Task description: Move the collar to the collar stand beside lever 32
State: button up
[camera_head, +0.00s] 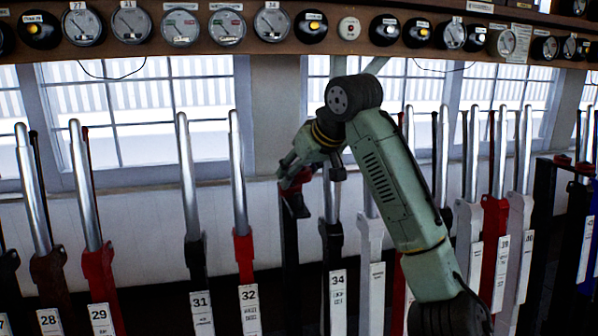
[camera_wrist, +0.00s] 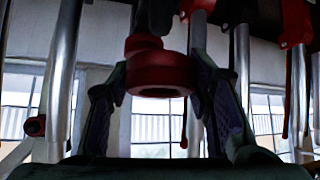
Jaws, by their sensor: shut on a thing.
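The red ring-shaped collar (camera_wrist: 162,72) sits between the two fingers of my gripper (camera_wrist: 160,85) in the wrist view. My gripper is shut on it. In the head view my gripper (camera_head: 296,170) and the collar's red edge (camera_head: 298,180) are right at the top of a dark post (camera_head: 290,240). This post stands just right of lever 32 (camera_head: 244,248), which has a red lower part and a bright metal handle. The post looks like the collar stand. I cannot tell whether the collar is seated on it or just above it.
Lever 31 (camera_head: 194,240) stands left of lever 32. Lever 34 (camera_head: 334,240) is close on the right, behind my wrist. Several more levers line both sides. A shelf (camera_head: 270,50) of dials and bells runs above, with windows behind.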

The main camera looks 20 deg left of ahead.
aim_at(301, 196)
jog(key=shift+f+b, duration=1.55)
jog(key=shift+f, duration=1.45)
jog(key=o, duration=1.2)
jog(key=shift+c, duration=0.2)
jog(key=shift+o, duration=0.8)
jog(key=shift+f, duration=0.1)
